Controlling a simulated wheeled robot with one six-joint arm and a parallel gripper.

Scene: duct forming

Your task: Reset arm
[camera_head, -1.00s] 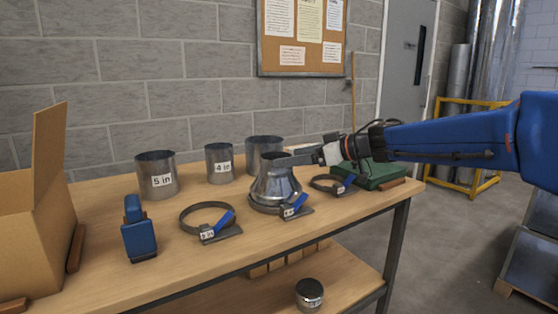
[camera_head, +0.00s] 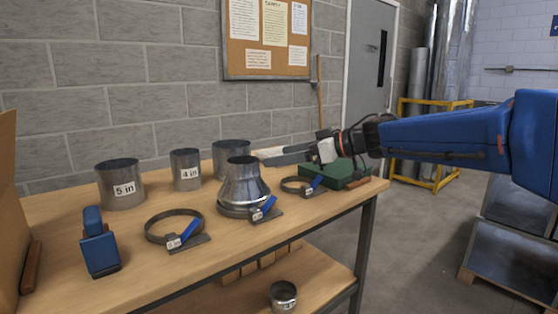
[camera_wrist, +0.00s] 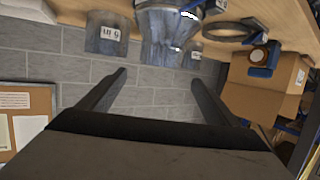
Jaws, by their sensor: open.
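My gripper (camera_head: 284,155) is open and empty, held above the back right part of the workbench. My blue arm reaches in from the right. In the wrist view my gripper's two fingers (camera_wrist: 155,90) stand wide apart with only the grey block wall between them. A metal cone reducer (camera_head: 243,183) stands on a ring clamp just left of and below my gripper, apart from it. The reducer also shows at the top of the wrist view (camera_wrist: 165,35), which looks upside down.
On the bench (camera_head: 200,265) stand a 5 in duct (camera_head: 121,186), a 4 in duct (camera_head: 186,170), a third duct (camera_head: 231,155), a left ring clamp (camera_head: 174,228), a right ring clamp (camera_head: 302,186), a blue tool (camera_head: 99,245) and a green case (camera_head: 335,172). A cardboard box (camera_head: 8,215) is at the left edge.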

